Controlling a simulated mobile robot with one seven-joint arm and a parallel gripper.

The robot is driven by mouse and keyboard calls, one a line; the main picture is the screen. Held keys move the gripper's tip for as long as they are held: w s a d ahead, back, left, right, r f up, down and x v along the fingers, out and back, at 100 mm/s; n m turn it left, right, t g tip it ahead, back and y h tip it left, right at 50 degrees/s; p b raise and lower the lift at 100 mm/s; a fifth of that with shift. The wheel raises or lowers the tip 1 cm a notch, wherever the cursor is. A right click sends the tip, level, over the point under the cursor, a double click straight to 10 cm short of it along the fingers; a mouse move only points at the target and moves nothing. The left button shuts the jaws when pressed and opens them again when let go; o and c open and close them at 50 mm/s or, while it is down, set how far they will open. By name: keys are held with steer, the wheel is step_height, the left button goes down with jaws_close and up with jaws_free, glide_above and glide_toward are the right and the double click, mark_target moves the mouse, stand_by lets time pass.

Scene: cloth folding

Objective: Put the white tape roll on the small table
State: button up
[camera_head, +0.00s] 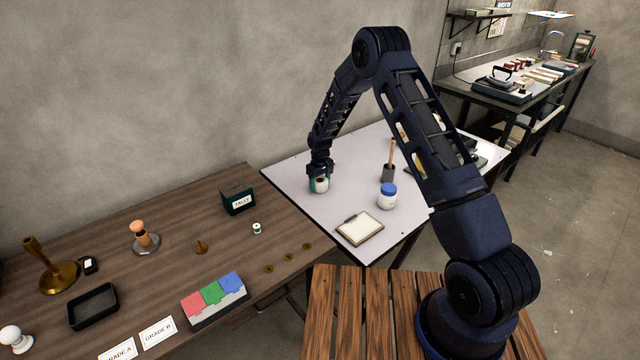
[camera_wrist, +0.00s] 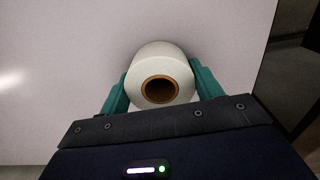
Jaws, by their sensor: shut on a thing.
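The white tape roll (camera_wrist: 160,70) has a brown cardboard core and sits between the two green fingers of my gripper (camera_wrist: 158,88) in the wrist view. The fingers are shut on its sides. In the head view my gripper (camera_head: 319,185) and the roll (camera_head: 321,184) are over the left part of a white-topped table (camera_head: 290,172). I cannot tell whether the roll touches the tabletop. The frames do not make clear which table is the small one; a low slatted wooden top (camera_head: 345,310) also shows at the bottom, by my arm's base.
On the white table stand a blue-lidded jar (camera_head: 387,196), a dark holder (camera_head: 388,174) with a wooden handle and a clipboard (camera_head: 360,229). A brown wooden table (camera_head: 180,215) at left holds a black box (camera_head: 238,199), a tray and small items. A workbench (camera_head: 480,105) stands at the back right.

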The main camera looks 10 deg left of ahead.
steer(key=shift+f, duration=0.15)
steer(key=o, duration=1)
step_height(320, 180, up, 12)
steer(key=shift+d+r, duration=0.1)
steer(key=shift+r, duration=0.15)
